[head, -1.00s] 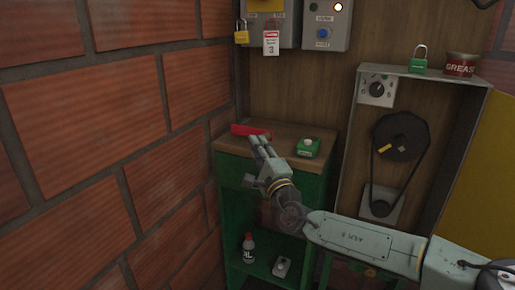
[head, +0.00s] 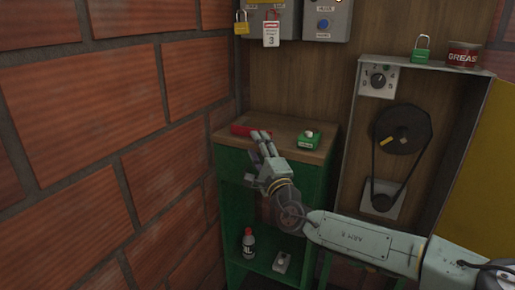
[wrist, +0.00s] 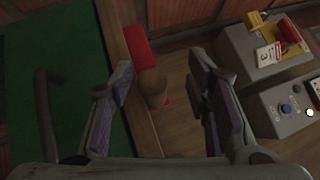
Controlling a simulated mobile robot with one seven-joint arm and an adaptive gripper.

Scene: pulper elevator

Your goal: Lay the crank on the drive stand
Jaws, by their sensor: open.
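The crank lies on the wooden top (head: 287,128) of the green stand, near its left back edge. Its red arm (head: 242,130) shows in the head view, partly behind my fingers. In the wrist view I see a red block (wrist: 134,46) and a brown round grip (wrist: 153,82) with red beside it. My gripper (head: 260,134) is over the stand's top at the crank. In the wrist view my gripper (wrist: 163,88) is open, with one finger on each side of the grip and a gap to both. The contact under the crank is hard to see.
A green box (head: 309,139) sits on the top, right of my gripper. The brick wall (head: 120,110) is close on the left. An open housing with a black pulley (head: 402,130) and belt stands on the right. Grey control boxes (head: 323,22) hang behind. A bottle (head: 248,243) stands below.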

